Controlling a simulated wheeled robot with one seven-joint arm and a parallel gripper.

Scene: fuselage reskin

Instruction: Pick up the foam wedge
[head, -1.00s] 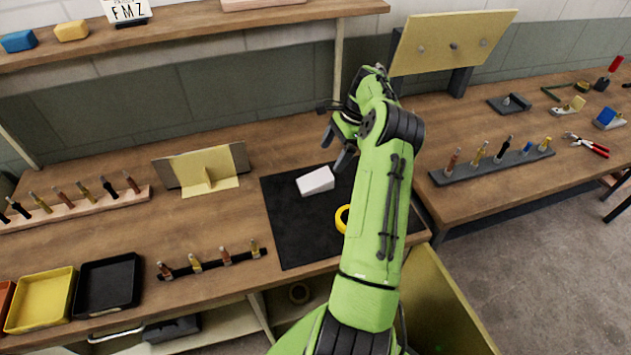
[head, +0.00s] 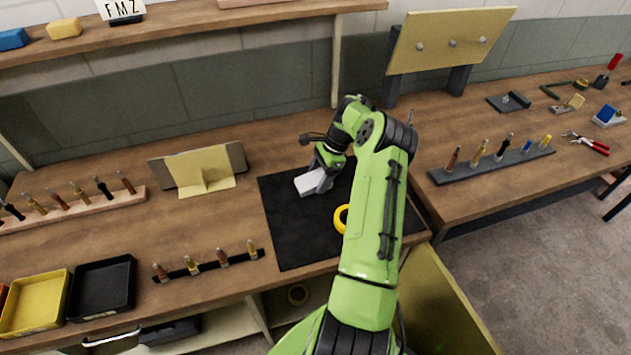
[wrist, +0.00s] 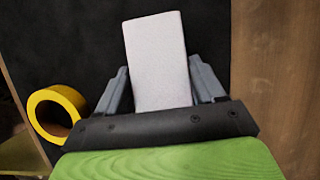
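The foam wedge (head: 311,182) is a pale, whitish block on the black mat (head: 284,222) in the head view. It also shows in the wrist view (wrist: 158,60), pointing away from my gripper. My gripper (head: 322,176) is down at the wedge's right end. In the wrist view my gripper (wrist: 158,90) has one grey finger on each side of the wedge. A narrow dark gap shows beside the left finger, and the right finger lies close to the wedge's side. I cannot tell whether the fingers press on it.
A yellow tape roll (head: 341,218) lies on the mat near my arm; it also shows in the wrist view (wrist: 56,112). A row of small tools (head: 208,262) stands at the front left. A yellow angled stand (head: 203,170) is left of the mat.

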